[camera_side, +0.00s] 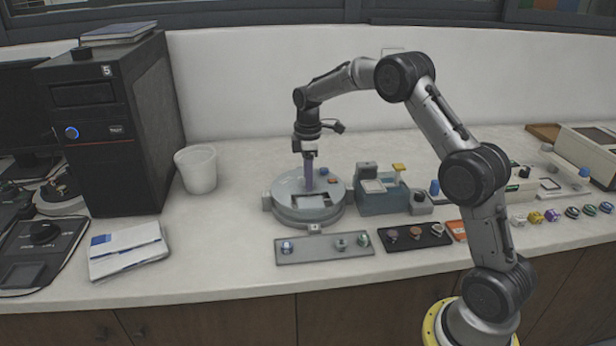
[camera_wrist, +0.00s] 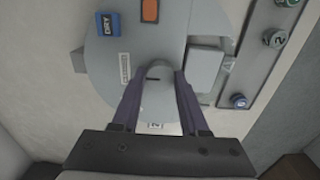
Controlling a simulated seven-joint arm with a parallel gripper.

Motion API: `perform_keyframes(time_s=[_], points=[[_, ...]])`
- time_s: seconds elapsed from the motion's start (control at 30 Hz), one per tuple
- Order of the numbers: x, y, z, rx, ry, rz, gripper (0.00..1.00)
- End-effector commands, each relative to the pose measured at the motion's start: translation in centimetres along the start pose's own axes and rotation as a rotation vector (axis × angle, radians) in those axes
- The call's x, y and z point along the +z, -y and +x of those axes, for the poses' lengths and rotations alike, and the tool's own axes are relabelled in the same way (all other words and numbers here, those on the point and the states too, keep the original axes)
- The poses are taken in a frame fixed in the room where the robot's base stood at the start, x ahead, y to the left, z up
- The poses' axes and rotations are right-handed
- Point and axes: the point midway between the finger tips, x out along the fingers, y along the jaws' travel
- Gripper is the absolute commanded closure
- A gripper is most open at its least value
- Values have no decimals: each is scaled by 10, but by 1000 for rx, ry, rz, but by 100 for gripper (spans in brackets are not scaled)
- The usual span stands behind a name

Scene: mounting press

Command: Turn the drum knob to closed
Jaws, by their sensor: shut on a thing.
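The round grey drum (camera_side: 290,213) stands on the counter in the side view; its flat top (camera_wrist: 105,45) fills the middle of the wrist view. The grey drum knob (camera_wrist: 158,70) sits on this top and carries a short dark mark, which lies roughly crosswise in the wrist view. My gripper (camera_side: 308,186) points straight down over the drum. Its purple fingers (camera_wrist: 155,85) are shut on the knob from both sides. A small upright label (camera_wrist: 125,68) lies left of the knob; its text is too small to read. The knob is hidden in the side view.
A blue DRY button (camera_wrist: 108,23) and an orange window (camera_wrist: 149,10) are on the drum top. A grey strip with small caps (camera_side: 325,248) lies in front. A blue-grey press unit (camera_side: 385,202) stands right, a white cup (camera_side: 196,170) left. The counter between cup and drum is clear.

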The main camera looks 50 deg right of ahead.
Motion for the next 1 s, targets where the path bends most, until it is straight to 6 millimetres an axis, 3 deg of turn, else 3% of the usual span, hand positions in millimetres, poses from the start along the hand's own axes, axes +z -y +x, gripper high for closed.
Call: perform_keyframes(time_s=[0.57, 0.6, 0.7, 0.77, 1.0], points=[[-1, -1, -3, 6, -5, -18, 100], [-1, -1, -3, 6, -5, -18, 53], [-1, -1, -3, 5, -4, -18, 35], [-1, -1, -2, 4, -3, -18, 26], [0, 0, -1, 2, -1, -17, 26]])
